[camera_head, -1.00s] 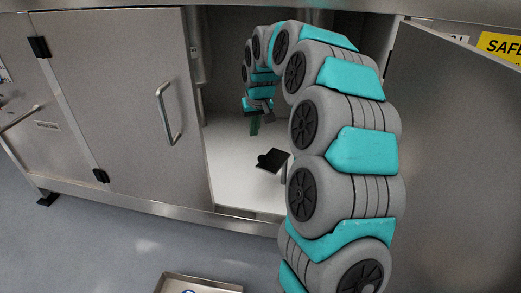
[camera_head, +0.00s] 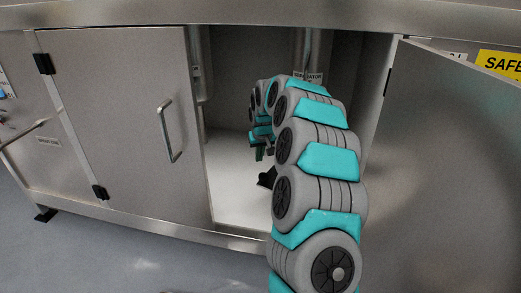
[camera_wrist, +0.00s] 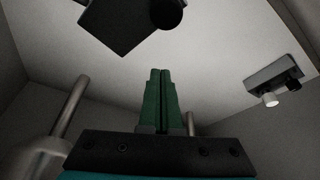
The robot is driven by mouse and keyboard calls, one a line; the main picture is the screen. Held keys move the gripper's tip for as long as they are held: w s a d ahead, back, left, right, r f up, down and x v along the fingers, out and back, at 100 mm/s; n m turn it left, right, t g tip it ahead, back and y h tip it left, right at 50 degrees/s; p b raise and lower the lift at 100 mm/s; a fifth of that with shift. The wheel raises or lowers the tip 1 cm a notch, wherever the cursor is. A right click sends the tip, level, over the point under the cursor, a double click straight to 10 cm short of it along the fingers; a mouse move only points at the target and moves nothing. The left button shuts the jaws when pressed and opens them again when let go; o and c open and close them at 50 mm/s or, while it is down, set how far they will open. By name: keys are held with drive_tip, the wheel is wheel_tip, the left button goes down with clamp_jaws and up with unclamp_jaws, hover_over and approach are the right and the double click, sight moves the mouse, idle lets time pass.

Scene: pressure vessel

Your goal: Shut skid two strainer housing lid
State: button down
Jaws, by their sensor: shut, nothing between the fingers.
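A dark flat plate with a round black knob (camera_wrist: 130,22) shows at the top of the wrist view, cut off by the frame edge. It looks like a lid. In the head view the same dark piece (camera_head: 266,178) is inside the open cabinet, partly hidden by my arm. I cannot tell how far open it stands, and no label on it is readable. My gripper (camera_wrist: 160,75) has its green fingers together with nothing between them. It points toward the plate and appears apart from it. In the head view my gripper (camera_head: 264,153) is inside the cabinet, above the pale floor.
The cabinet's right door (camera_head: 455,160) stands open and its left door (camera_head: 120,120) is shut. A labelled vertical pipe (camera_head: 312,50) stands at the back. A grey box with small knobs (camera_wrist: 275,75) and a metal rod (camera_wrist: 70,108) flank my gripper.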

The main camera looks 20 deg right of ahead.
sight(275, 175)
drive_tip(key=shift+s+a+f, duration=0.15)
drive_tip(key=shift+s+f, duration=0.4)
drive_tip(key=shift+s, duration=0.3)
drive_tip(key=shift+s+a+f, duration=0.1)
drive_tip(key=shift+s+f, duration=0.4)
drive_tip(key=shift+s, duration=0.35)
drive_tip(key=shift+s, duration=0.1)
drive_tip(key=shift+s+n, duration=0.25)
drive_tip(key=shift+n, duration=0.05)
